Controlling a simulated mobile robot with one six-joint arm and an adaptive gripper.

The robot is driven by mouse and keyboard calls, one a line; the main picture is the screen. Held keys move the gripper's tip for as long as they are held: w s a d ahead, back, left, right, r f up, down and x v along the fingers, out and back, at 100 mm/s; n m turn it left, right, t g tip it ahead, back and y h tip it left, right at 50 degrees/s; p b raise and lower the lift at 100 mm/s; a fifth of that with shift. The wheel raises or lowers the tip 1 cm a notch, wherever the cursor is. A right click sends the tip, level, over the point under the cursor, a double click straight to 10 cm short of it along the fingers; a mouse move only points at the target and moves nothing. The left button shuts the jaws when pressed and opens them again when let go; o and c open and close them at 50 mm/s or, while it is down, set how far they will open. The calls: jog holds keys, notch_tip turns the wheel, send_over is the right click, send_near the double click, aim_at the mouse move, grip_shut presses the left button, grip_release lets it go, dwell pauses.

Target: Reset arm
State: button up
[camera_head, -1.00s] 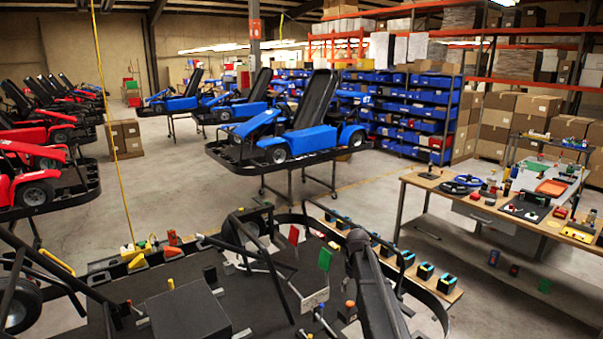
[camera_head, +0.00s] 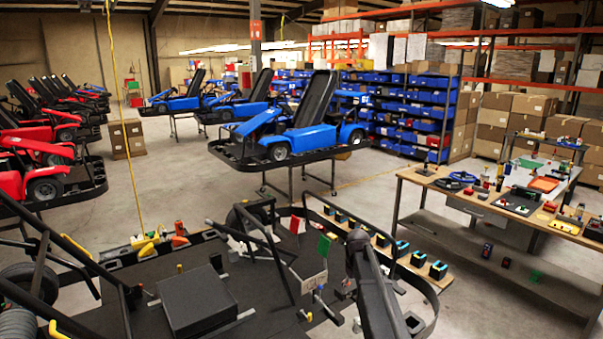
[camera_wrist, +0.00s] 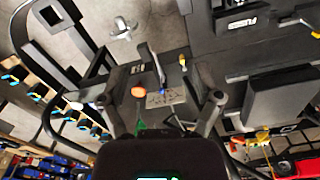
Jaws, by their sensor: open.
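My gripper (camera_wrist: 160,104) shows in the wrist view. Its two dark fingers stand wide apart, with nothing held between them. The gripper body fills the bottom middle of that view. Beyond the fingers are a light plate (camera_wrist: 165,97), an orange-topped knob (camera_wrist: 137,92) and a yellow-tipped part (camera_wrist: 182,62) on a dark kart frame. I cannot tell whether the fingers touch any of it.
The black kart deck with a black box (camera_head: 198,300) fills the head view's foreground. A blue kart (camera_head: 290,140) stands behind it. A workbench (camera_head: 560,230) with small parts is at the right. Red karts (camera_head: 45,185) line the left. Open concrete floor (camera_head: 190,180) lies between.

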jog(key=s+f+m+b, duration=0.2)
jog(key=s+f+b, duration=0.8)
jog(key=s, duration=0.5)
jog(key=s+f+m+b, duration=0.2)
jog(key=s+f+b, duration=0.7)
jog(key=s, duration=0.5)
jog(key=shift+s+f+b, duration=0.4)
jog(key=shift+a, duration=0.1)
dwell(0.7)
